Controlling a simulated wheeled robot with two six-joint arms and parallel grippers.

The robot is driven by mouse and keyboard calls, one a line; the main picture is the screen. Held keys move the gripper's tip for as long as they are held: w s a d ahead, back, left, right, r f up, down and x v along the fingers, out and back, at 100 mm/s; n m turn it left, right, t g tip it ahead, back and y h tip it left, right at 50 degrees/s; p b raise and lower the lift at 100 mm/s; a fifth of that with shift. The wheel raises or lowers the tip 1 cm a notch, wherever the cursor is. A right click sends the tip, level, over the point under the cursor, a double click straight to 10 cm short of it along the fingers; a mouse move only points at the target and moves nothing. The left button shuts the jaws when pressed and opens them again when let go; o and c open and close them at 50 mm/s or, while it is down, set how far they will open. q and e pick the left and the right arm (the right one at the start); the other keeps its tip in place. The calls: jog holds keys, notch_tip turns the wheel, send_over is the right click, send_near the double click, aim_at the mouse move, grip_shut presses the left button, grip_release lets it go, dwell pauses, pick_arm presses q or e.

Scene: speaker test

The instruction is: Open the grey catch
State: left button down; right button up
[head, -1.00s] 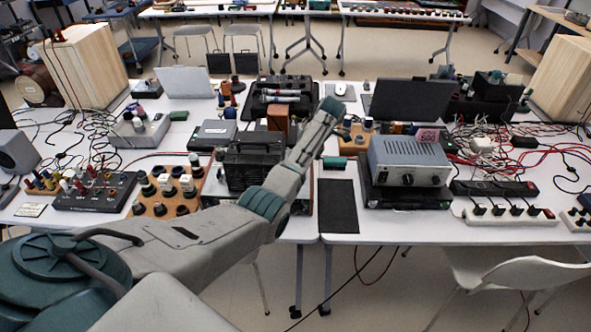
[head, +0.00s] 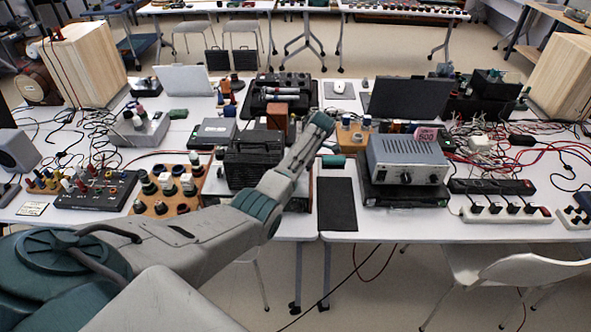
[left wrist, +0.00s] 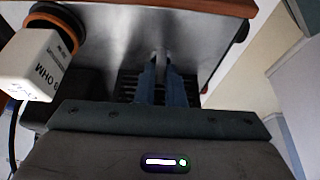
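The left wrist view shows a small pale grey upright piece (left wrist: 161,57), probably the grey catch, on a grey metal panel (left wrist: 105,50). My left gripper (left wrist: 161,70) points at it, its two blue-grey fingers a little apart on either side. The fingertips are close to the piece; whether they touch it is unclear. In the head view my left gripper (head: 322,124) reaches over the dark box-shaped device (head: 250,160) at the table's middle. I cannot make out the catch there. My right gripper is in neither current view.
A grey power supply (head: 405,160) stands right of my left gripper, a black mat (head: 337,204) in front. A wooden holder with knobs (head: 165,195) is on the left. A white labelled block (left wrist: 38,62) sits beside the fingers. Cables clutter the right side.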

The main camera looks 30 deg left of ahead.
pick_arm(q)
jog(key=shift+r+m+p, duration=0.1)
jog(key=shift+m+p, duration=0.4)
jog(key=shift+p, duration=0.05)
jog(key=m+t+p, duration=0.1)
jog(key=m+p, duration=0.2)
jog(key=shift+s+r+m+t+y+p, duration=0.1)
jog(key=shift+m+t+y+p, duration=0.2)
jog(key=shift+t, duration=0.1)
jog(key=m+t+p, duration=0.1)
jog(key=m+p, duration=0.1)
jog(key=m, duration=0.1)
jog(key=shift+m+t+p, duration=0.3)
jog(key=shift+m+p, duration=0.2)
jog(key=shift+m, duration=0.3)
jog(key=shift+f, duration=0.2)
jog(key=c, duration=1.5)
grip_release()
